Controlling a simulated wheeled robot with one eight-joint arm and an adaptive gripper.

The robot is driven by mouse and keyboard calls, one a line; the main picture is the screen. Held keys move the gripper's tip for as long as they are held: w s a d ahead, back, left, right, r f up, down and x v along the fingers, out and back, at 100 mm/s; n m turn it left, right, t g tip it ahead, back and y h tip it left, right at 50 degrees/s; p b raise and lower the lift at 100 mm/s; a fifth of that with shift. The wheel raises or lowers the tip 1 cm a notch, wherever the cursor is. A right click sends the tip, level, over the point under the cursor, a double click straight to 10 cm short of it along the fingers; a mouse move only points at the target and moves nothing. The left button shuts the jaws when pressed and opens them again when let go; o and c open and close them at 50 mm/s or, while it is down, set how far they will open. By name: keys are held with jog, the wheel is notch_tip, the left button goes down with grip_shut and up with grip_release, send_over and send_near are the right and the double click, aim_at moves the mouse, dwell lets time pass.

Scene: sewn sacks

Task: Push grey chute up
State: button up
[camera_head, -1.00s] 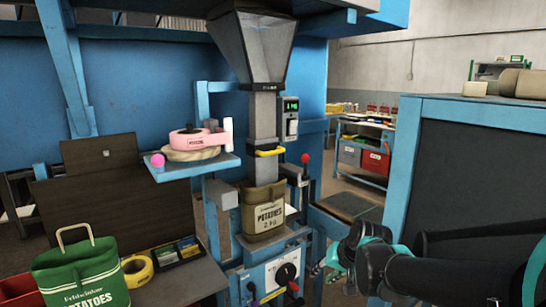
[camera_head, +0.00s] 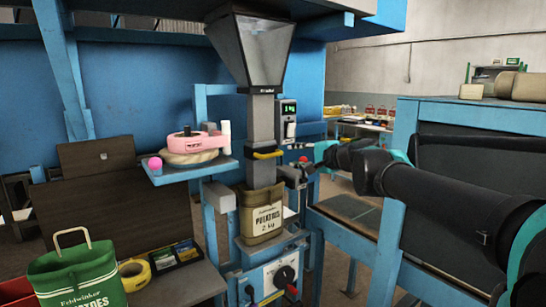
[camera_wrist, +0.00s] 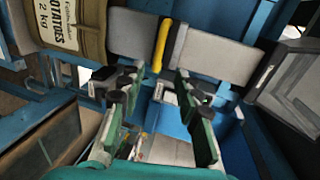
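The grey chute (camera_head: 261,118) hangs below the clear hopper (camera_head: 250,50) in the head view. A yellow handle (camera_head: 268,154) crosses its lower part, and its lower end is in the mouth of the brown potato sack (camera_head: 262,218). In the wrist view, the chute (camera_wrist: 218,54) runs sideways across the top, with the yellow handle (camera_wrist: 162,45) ahead of the fingers and the sack (camera_wrist: 80,30) at upper left. My gripper (camera_wrist: 158,88) is open and empty, its two fingers apart, short of the handle. In the head view it is right of the chute, its fingertips hard to make out.
A red-knobbed lever (camera_head: 303,160) stands close to my gripper. A control panel (camera_head: 272,276) sits below the sack. A blue-framed dark cabinet (camera_head: 480,150) stands at right.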

aim_at(274, 155)
jog(key=x, duration=1.3)
jog(key=shift+w+f, duration=0.1)
jog(key=shift+w, duration=0.05)
grip_shut()
